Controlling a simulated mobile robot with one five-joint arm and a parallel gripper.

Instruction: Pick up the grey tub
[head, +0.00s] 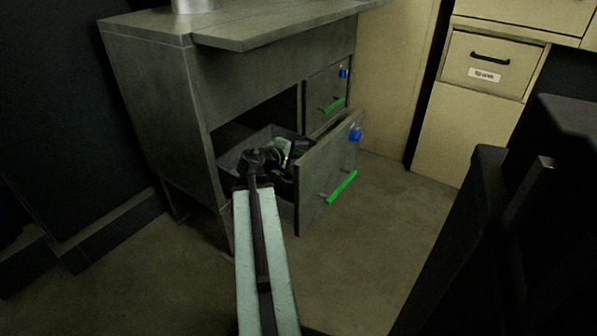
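My gripper (283,162) is at the far end of my pale arm, over or inside the open lower drawer (316,183) of the grey cabinet. It is small, dark and partly lost among dark shapes, so its fingers cannot be read. Small dark items with green and pale spots show around it in the drawer, too dim to name. I cannot make out a grey tub among them for certain. A light grey round object (193,5) stands on the cabinet top, cut off by the upper picture edge; I cannot tell whether it is a tub.
The grey cabinet (150,100) has an upper drawer (328,97) with a green handle, shut. The open drawer's front has a green handle (342,187). Beige units with a labelled drawer (485,65) stand at right. Dark bulky shapes fill the lower right. Floor (390,225) between is clear.

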